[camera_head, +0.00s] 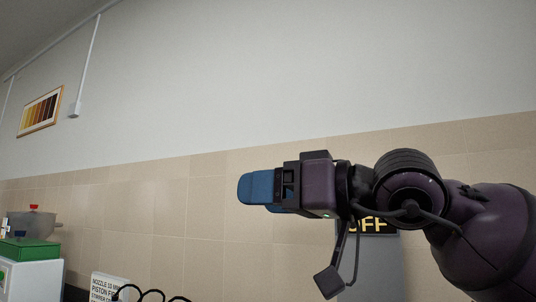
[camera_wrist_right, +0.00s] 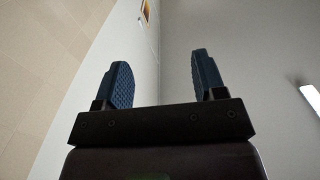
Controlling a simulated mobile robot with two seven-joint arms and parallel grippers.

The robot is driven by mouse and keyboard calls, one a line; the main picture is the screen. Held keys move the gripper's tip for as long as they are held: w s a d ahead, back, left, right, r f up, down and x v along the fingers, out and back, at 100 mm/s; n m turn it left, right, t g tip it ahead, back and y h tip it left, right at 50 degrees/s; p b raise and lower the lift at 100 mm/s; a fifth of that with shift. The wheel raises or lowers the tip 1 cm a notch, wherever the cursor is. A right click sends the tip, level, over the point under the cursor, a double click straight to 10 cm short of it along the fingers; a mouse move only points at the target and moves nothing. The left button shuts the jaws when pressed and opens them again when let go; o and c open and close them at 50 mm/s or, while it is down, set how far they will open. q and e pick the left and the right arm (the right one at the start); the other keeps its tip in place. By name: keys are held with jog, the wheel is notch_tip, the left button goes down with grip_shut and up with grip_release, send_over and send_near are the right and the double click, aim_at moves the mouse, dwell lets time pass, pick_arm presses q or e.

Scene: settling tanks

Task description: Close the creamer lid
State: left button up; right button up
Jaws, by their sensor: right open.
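No creamer or creamer lid can be made out in either view. My right gripper (camera_head: 258,188) is raised in front of the tiled wall, its blue fingers pointing left in the head view. In the right wrist view the two blue fingers of the right gripper (camera_wrist_right: 162,84) stand well apart with nothing between them. It touches nothing that I can see. My left gripper is not in either view.
A white sign with text (camera_head: 108,288) and black cables show at the bottom. A dark sign (camera_head: 372,226) is partly hidden behind my right arm.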

jog(key=shift+r, duration=1.95)
